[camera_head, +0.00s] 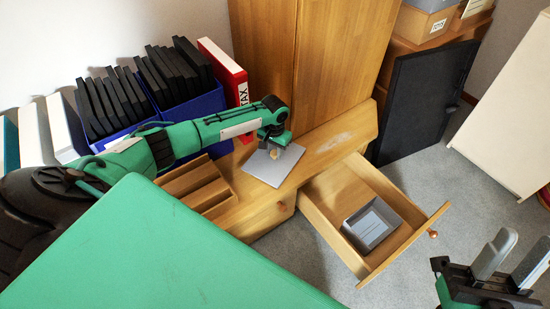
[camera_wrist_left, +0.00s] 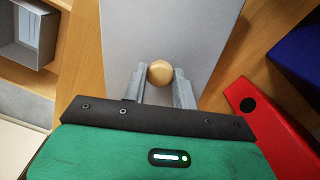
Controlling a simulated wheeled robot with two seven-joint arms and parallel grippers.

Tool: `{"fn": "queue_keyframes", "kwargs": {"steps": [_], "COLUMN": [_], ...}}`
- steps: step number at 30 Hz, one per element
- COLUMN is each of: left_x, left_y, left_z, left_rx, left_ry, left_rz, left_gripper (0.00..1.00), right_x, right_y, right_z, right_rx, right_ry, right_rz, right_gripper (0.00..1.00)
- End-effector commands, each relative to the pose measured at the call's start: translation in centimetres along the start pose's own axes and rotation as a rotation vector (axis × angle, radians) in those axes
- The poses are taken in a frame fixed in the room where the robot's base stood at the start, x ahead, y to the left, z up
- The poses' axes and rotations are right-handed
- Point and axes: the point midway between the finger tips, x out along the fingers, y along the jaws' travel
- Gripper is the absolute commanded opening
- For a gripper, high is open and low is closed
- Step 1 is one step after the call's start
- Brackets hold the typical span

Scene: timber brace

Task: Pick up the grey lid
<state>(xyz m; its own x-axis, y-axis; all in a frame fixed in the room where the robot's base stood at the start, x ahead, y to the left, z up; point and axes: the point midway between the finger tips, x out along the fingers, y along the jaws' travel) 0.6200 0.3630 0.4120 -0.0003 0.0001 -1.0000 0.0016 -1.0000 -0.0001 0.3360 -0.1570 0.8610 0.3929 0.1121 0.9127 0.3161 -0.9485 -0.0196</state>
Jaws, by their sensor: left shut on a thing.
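The grey lid (camera_head: 273,166) is a flat plate with a round wooden knob, at the wooden dresser top in the head view. In the left wrist view the lid (camera_wrist_left: 170,32) fills the upper middle and its knob (camera_wrist_left: 160,72) sits between my fingers. My left gripper (camera_head: 272,149) is shut on the knob; I cannot tell whether the lid touches the dresser top. A grey open box (camera_head: 371,226) stands in the open drawer; it also shows at the upper left of the left wrist view (camera_wrist_left: 22,38). My right gripper (camera_head: 506,256) is open and empty over the carpet at lower right.
The open drawer (camera_head: 318,213) juts out from the dresser (camera_head: 333,146). A red TAX binder (camera_head: 226,73) and blue bins of black folders (camera_head: 196,108) stand behind my left arm. A black panel (camera_head: 425,100) leans at right. Carpet (camera_head: 435,200) beyond the drawer is clear.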

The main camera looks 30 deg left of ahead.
Motion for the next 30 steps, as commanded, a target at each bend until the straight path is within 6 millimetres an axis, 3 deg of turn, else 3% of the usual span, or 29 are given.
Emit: {"fn": "queue_keyframes", "kwargs": {"steps": [30], "left_x": [-2.1], "left_y": [0.1], "left_z": [0.0], "left_rx": [0.001], "left_ry": [0.0], "left_rz": [0.001], "left_gripper": [0.0], "right_x": [3.0], "right_y": [-0.1], "right_z": [-1.3], "right_rx": [0.0], "right_ry": [0.0], "right_rz": [0.0], "right_gripper": [0.36]}}
